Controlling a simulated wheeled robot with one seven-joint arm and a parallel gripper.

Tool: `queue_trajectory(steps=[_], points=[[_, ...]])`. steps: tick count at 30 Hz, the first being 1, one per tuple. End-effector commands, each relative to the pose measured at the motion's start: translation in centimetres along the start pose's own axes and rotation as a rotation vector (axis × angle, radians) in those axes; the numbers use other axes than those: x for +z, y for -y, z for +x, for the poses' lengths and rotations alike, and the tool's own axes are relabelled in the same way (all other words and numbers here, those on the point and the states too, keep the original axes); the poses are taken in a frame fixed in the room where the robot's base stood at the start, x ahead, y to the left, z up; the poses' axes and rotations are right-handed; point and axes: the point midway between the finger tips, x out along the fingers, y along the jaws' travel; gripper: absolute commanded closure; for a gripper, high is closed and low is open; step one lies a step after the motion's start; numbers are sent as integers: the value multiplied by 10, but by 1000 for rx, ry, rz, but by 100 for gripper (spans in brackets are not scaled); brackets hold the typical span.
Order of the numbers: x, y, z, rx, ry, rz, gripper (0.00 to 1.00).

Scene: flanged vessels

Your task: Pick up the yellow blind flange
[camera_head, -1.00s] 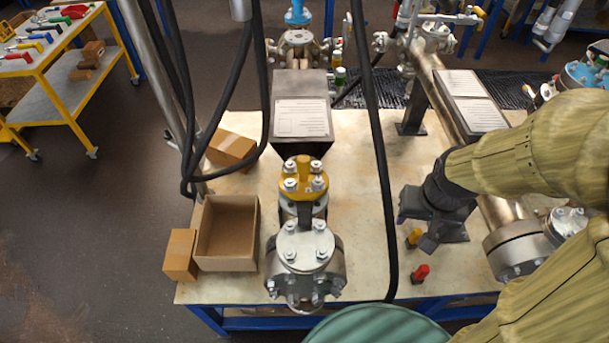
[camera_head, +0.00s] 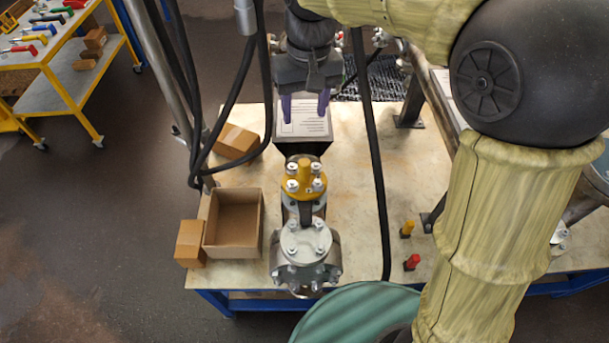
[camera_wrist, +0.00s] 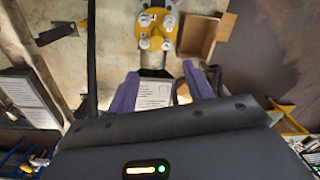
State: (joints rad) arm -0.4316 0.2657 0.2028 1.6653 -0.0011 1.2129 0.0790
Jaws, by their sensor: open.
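The yellow blind flange (camera_head: 306,178) sits on top of the vessel at the middle of the table, with several bolts standing around its raised centre. It also shows near the top of the wrist view (camera_wrist: 157,27), beyond my fingers. My gripper (camera_head: 305,108) is open and empty, with two purple fingers apart. It is behind the flange in the head view, above the paper sheet, and not touching the flange. The gripper also shows in the wrist view (camera_wrist: 158,75). A grey bolted flange (camera_head: 306,240) stands just in front of the yellow one.
An open cardboard box (camera_head: 233,222) stands left of the flange, with a small closed box (camera_head: 190,243) beside it. Black cables (camera_head: 376,190) hang right of the flange. A yellow peg (camera_head: 407,228) and red peg (camera_head: 412,262) stand on the table.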

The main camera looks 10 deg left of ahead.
Motion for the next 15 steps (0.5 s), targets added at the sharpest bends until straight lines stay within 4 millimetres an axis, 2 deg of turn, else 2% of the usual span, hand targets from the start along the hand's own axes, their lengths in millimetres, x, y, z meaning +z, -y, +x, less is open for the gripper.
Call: queue_trajectory(steps=[7, 15], points=[[0, -1, 8, 0, 2, 1, 49], [1, -1, 51, 0, 6, 1, 49]])
